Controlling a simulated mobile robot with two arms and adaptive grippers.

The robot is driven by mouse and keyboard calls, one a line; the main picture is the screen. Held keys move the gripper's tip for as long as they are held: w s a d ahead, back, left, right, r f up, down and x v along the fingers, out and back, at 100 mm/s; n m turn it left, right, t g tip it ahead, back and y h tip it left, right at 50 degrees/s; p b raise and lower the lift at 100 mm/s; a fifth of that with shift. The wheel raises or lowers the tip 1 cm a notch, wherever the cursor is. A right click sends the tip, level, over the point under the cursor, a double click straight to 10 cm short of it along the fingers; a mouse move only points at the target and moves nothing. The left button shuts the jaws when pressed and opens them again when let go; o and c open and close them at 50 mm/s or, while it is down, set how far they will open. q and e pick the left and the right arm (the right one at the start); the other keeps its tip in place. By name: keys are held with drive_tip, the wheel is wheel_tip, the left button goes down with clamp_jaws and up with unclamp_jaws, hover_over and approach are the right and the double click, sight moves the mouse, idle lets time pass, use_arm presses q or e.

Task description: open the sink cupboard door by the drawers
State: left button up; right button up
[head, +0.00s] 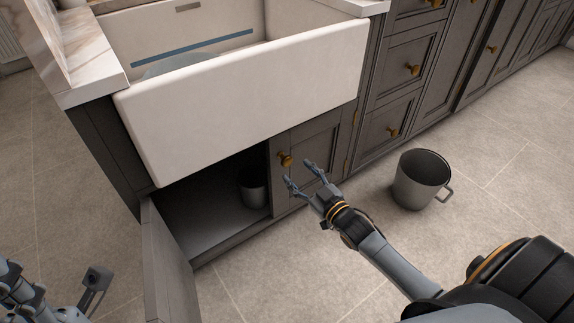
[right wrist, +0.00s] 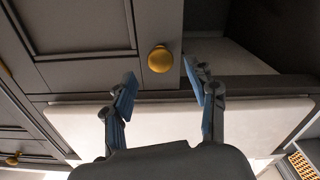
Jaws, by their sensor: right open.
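The grey sink cupboard door by the drawers (head: 318,145) is shut under the white sink. Its round brass knob (head: 285,159) is near the door's upper left. My right gripper (head: 299,172) is open in front of this door, its fingertips close to the knob. In the right wrist view the knob (right wrist: 160,58) appears between the spread fingertips (right wrist: 159,68), not clasped; I cannot tell if they touch it. The other sink door (head: 168,265) stands open at the left. My left gripper (head: 95,283) is partly in view at the lower left; its opening is unclear.
A dark pot (head: 252,187) stands inside the open half of the cupboard. A grey metal bucket (head: 420,180) stands on the tiled floor right of my right gripper. Drawers (head: 390,125) with brass knobs are right of the sink. The floor before the door is clear.

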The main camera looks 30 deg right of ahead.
sight(289, 164)
drive_tip(key=w, duration=0.2)
drive_tip(key=w+b, duration=0.1)
drive_tip(key=w, duration=0.1)
drive_tip(key=w+b, duration=0.1)
drive_tip(key=w, duration=0.1)
drive_tip(key=shift+w+a, duration=0.15)
drive_tip(key=shift+a, duration=0.25)
drive_tip(key=shift+c, duration=0.2)
clamp_jaws()
